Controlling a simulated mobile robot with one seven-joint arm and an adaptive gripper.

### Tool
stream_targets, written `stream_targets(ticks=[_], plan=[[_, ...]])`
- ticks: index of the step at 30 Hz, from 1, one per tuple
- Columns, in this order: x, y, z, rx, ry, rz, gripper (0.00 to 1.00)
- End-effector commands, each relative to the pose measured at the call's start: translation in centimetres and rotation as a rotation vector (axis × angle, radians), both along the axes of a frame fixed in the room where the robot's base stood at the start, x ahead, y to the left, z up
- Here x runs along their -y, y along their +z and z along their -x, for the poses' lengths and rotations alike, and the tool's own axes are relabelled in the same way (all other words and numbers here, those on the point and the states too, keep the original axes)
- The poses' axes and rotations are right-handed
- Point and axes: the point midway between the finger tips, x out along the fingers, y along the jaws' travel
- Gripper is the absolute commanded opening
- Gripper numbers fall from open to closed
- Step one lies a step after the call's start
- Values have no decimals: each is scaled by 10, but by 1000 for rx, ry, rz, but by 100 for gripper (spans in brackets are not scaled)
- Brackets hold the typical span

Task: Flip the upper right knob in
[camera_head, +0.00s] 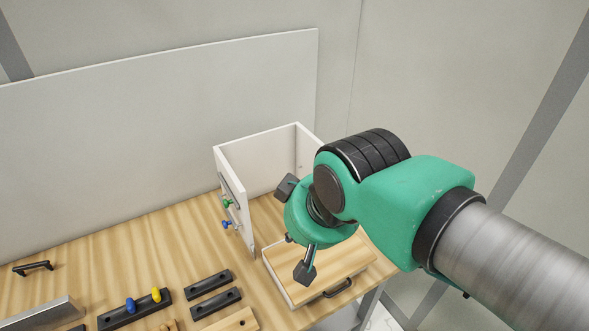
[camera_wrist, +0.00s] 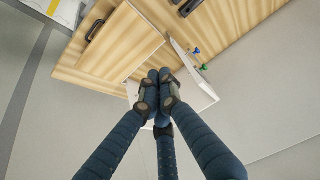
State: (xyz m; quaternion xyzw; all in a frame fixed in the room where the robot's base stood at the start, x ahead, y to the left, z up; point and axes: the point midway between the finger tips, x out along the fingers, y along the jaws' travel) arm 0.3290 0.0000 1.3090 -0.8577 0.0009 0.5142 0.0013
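A green knob (camera_head: 227,203) and a blue knob (camera_head: 227,223) stick out of the narrow left face of a white open-topped box (camera_head: 244,220), green above blue. In the wrist view the blue knob (camera_wrist: 197,52) and the green knob (camera_wrist: 204,67) show beside the panel. Which one is the upper right knob, I cannot tell. My gripper (camera_head: 297,230) is over the box's front right part, apart from the knobs. In the wrist view its dark blue fingers (camera_wrist: 159,90) converge over the box; whether they are touching is unclear. Nothing is seen held.
A wooden drawer (camera_head: 302,292) with a dark handle sits in front of the box. Black strips (camera_head: 213,302), a rail with blue and yellow pegs (camera_head: 113,319), a handle (camera_head: 33,267) and a metal bar (camera_head: 40,317) lie left and in front. A white board (camera_head: 150,130) stands behind.

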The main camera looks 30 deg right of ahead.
Motion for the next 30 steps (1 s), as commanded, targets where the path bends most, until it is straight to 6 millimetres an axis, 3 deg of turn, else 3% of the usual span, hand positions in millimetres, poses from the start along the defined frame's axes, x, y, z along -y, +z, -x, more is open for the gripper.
stream_targets(ticks=[11, 30], plan=[[10, 20, -25, -41, -80, -34, 0], [63, 69, -121, -178, -371, -159, 0]])
